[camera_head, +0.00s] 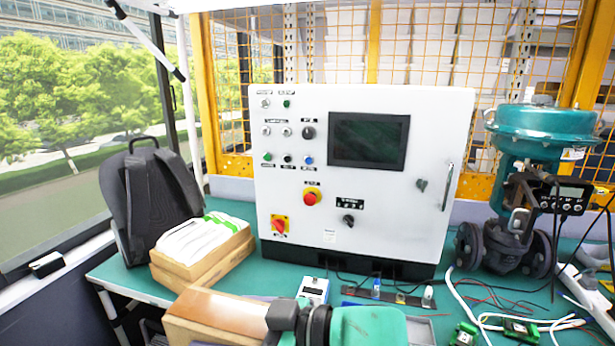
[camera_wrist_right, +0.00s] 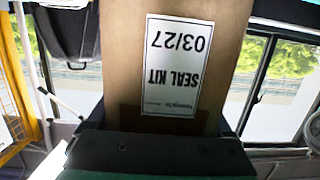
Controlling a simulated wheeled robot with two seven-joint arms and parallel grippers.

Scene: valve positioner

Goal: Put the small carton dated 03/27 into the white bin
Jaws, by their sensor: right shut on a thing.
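A brown carton (camera_wrist_right: 225,60) fills the middle of the right wrist view. Its white label (camera_wrist_right: 174,65) appears upside down and reads SEAL KIT and 03/27. My right gripper (camera_wrist_right: 160,122) is shut on this carton, with its fingers along the sides. In the head view the carton (camera_head: 218,305) is at the bottom, left of centre, in front of the table edge region. My right gripper (camera_head: 285,318) holds its right end there, with the teal wrist behind it. I see no white bin in either view. My left gripper is not in view.
The green table (camera_head: 235,207) carries a white control cabinet (camera_head: 380,215), an open cardboard box of white packets (camera_head: 200,242), a small white meter (camera_head: 314,290) and a teal valve (camera_head: 540,130). A black backpack (camera_head: 150,200) stands at left. Cables and circuit boards (camera_head: 520,328) clutter the right.

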